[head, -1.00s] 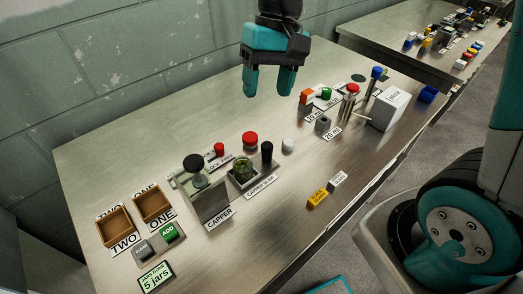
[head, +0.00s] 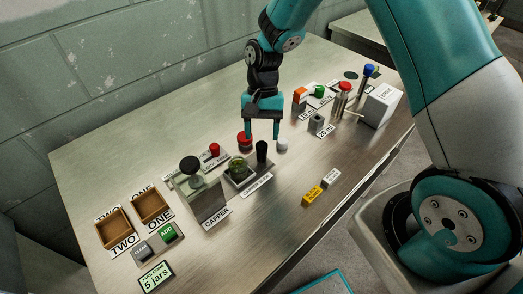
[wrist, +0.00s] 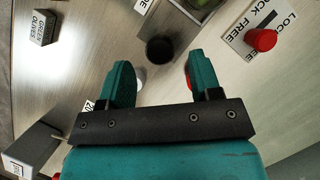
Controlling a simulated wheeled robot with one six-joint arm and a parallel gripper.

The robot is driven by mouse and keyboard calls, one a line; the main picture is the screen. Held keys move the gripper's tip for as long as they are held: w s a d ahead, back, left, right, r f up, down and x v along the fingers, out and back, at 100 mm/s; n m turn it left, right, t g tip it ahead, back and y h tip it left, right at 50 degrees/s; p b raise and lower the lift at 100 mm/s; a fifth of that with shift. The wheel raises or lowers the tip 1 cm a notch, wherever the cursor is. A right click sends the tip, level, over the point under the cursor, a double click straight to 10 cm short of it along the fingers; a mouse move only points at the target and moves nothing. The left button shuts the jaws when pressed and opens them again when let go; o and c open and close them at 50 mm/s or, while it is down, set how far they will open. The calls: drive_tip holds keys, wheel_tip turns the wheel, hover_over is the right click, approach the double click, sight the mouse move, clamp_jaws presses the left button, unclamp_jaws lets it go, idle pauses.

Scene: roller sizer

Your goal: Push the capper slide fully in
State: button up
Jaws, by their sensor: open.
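The capper (head: 207,198) is a metal block with a black-topped press. The capper slide (head: 242,183) is a low plate sticking out to the right of the capper in the head view, with a jar of green contents (head: 238,168) on it. The slide's upright black handle (head: 262,152) stands at its outer end; it also shows in the wrist view (wrist: 159,49). My gripper (head: 262,136) is open and points down, just beyond the handle, its fingers apart with nothing between them. The wrist view shows the handle ahead of the gap between the fingertips (wrist: 160,68). No contact is visible.
A red lid (head: 244,140) and a white cap (head: 282,145) stand close to my fingers. A red lock knob (head: 214,149) is behind the capper. A grey block (head: 316,123) stands to the right.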

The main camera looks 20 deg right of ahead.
sight(262, 144)
drive_tip(key=x, duration=0.6)
